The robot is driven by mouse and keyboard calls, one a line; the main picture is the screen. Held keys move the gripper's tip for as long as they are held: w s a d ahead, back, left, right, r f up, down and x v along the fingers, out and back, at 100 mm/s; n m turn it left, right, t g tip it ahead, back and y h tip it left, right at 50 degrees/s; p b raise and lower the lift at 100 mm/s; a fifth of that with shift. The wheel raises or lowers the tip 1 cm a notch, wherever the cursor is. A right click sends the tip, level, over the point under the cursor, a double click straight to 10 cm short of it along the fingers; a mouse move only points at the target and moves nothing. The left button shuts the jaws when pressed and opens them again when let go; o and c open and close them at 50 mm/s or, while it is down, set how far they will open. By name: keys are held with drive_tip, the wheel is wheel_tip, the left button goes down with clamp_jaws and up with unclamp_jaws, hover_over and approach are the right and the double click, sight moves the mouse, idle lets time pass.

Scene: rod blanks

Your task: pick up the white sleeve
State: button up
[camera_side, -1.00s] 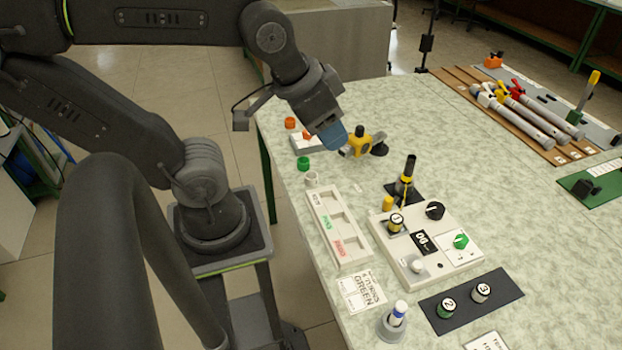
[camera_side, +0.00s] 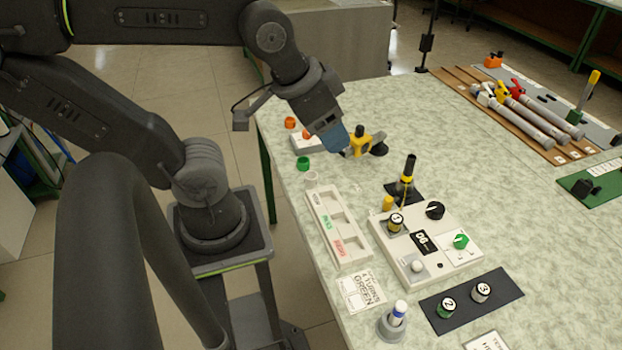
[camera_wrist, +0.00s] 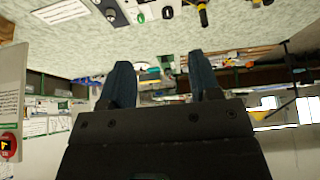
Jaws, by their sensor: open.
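The white sleeve (camera_side: 311,179) is a short pale ring standing on the table just beyond the far end of the white sorting tray. A green sleeve (camera_side: 303,163) stands just behind it, and orange sleeves (camera_side: 290,122) are farther back. My gripper (camera_side: 340,146) hangs above the table, to the right of and higher than the white sleeve in the side view, apart from it. In the wrist view its two blue fingers (camera_wrist: 160,62) are spread with nothing between them. I cannot make out the white sleeve in the wrist view.
A yellow-and-black fixture (camera_side: 360,142) stands close to my gripper. The white sorting tray (camera_side: 336,228) and a control box (camera_side: 412,262) with knobs lie nearer. A dark plate (camera_side: 505,287) holds two numbered cylinders. The right middle of the table is clear.

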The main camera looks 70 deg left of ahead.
drive_tip(key=shift+o, duration=1.2)
drive_tip(key=n+g+y, duration=0.3)
drive_tip(key=n+g, duration=0.1)
drive_tip(key=n, duration=0.9)
hover_over(311, 175)
drive_tip(key=s+d, duration=0.1)
drive_tip(key=d, duration=0.3)
wheel_tip(311, 175, down, 28)
drive_tip(key=shift+s+a+f, duration=0.1)
drive_tip(key=shift+s+f, duration=0.05)
drive_tip(key=shift+f, duration=0.1)
drive_tip(key=shift+n, duration=0.3)
drive_tip(key=shift+a+x, duration=0.2)
drive_tip(key=shift+x, duration=1.1)
drive_tip(key=shift+a+x, duration=0.2)
drive_tip(key=shift+x, duration=1.15)
drive_tip(key=shift+r, duration=0.15)
drive_tip(key=shift+c, duration=0.3)
drive_tip(key=c, duration=0.9)
